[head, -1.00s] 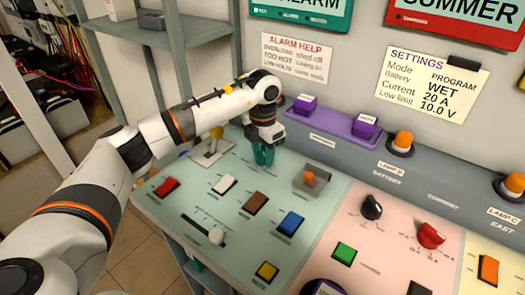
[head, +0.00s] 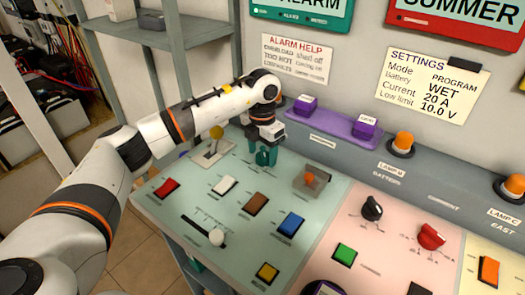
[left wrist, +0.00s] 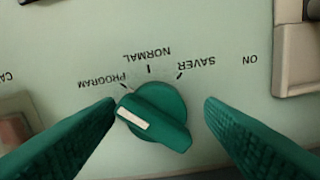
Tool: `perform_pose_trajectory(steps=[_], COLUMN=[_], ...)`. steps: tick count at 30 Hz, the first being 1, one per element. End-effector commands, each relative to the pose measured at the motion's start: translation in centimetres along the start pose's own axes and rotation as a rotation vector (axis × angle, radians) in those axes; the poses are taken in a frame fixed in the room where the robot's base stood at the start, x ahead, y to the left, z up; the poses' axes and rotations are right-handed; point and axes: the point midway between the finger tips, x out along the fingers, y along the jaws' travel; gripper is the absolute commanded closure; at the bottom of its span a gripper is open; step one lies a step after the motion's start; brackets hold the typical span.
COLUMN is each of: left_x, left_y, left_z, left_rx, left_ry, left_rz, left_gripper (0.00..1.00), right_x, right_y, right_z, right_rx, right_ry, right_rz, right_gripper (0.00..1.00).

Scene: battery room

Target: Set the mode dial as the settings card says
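The green mode dial (left wrist: 160,116) fills the middle of the left wrist view, upside down there, with PROGRAM, NORMAL and SAVER printed around it. Its white-marked end points left and slightly up, on the PROGRAM side. My left gripper (head: 265,157) is open around the dial, one finger on each side. The left-hand finger in the wrist view is very close to the marked end; whether it touches cannot be told. My right gripper is out of view.
A lever (head: 215,134) with a yellow knob stands left of the gripper. An orange-topped switch in a grey guard (head: 311,180) is to the right. Several coloured rocker switches, such as the blue one (head: 290,223), lie nearer. The purple blocks (head: 364,126) sit on the ledge behind.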

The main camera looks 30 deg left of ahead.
Motion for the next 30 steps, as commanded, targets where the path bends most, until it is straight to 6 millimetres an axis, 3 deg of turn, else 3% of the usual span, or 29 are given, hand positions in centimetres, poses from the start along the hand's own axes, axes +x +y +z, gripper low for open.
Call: perform_pose_trajectory(steps=[8, 21, 30], left_x=[-1.0, -9.7, -11.9], left_y=[0.1, 0.0, -0.1], left_z=[0.0, -0.1, 0.0], left_rx=[0.003, 0.001, 0.000], left_ry=[-0.002, 0.002, -0.001], left_rz=[0.002, 0.000, 0.001], left_gripper=[0.37, 0.37, 0.37], right_x=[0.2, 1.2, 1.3], right_y=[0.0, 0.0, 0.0], right_z=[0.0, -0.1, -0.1], right_rx=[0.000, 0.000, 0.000], right_ry=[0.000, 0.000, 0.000], right_rz=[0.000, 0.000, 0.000], right_gripper=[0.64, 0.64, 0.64])
